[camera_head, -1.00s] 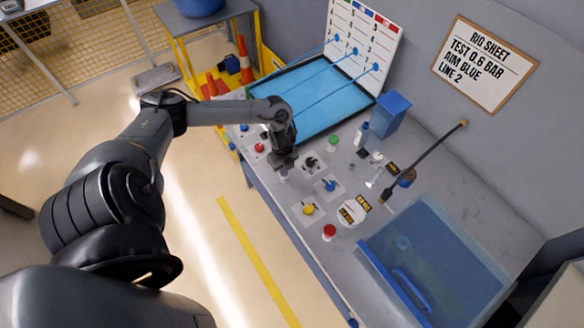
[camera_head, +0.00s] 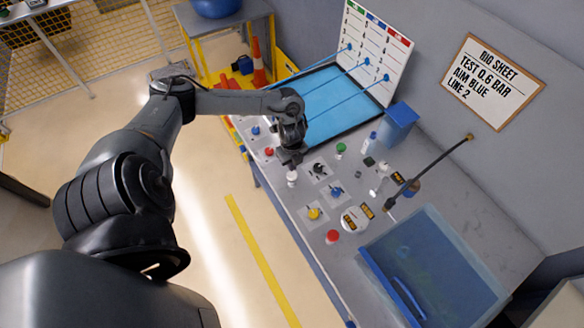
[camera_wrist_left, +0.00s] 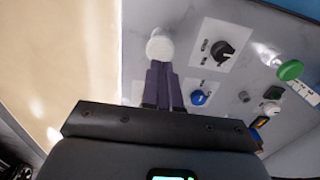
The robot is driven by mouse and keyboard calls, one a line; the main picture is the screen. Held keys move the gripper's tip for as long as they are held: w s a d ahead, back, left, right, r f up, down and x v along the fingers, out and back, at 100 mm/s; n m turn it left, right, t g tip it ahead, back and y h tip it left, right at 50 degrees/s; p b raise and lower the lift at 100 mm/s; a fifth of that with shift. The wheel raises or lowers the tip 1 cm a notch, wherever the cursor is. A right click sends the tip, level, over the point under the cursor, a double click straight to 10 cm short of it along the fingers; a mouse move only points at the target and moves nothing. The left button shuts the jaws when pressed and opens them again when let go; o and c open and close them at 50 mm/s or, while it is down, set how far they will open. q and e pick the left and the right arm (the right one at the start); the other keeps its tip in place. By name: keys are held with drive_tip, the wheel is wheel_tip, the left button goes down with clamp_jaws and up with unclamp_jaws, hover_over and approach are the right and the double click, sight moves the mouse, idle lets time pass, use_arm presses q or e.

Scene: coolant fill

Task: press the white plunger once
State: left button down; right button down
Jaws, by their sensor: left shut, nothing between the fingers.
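The white plunger (camera_head: 292,178) stands upright at the near edge of the grey bench, with its round cap clear in the head view. In the left wrist view its white cap (camera_wrist_left: 160,46) lies just beyond my fingertips. My left gripper (camera_head: 291,160) is shut and empty, above and just behind the plunger in the head view. In the left wrist view the shut fingers (camera_wrist_left: 160,68) end beside the cap's edge; a small gap shows in the head view. My right gripper is not in view.
A black knob (camera_head: 319,169), blue knob (camera_head: 336,192), yellow knob (camera_head: 314,214) and red button (camera_head: 333,237) sit nearby. A green-capped item (camera_head: 341,148) stands behind. A blue tray (camera_head: 340,100) and a clear blue bin (camera_head: 440,270) flank the controls.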

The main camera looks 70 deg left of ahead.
sight(292, 175)
use_arm(q)
wheel_tip(292, 175, up, 7)
idle(0.3)
drive_tip(key=shift+r, duration=0.1)
idle(0.6)
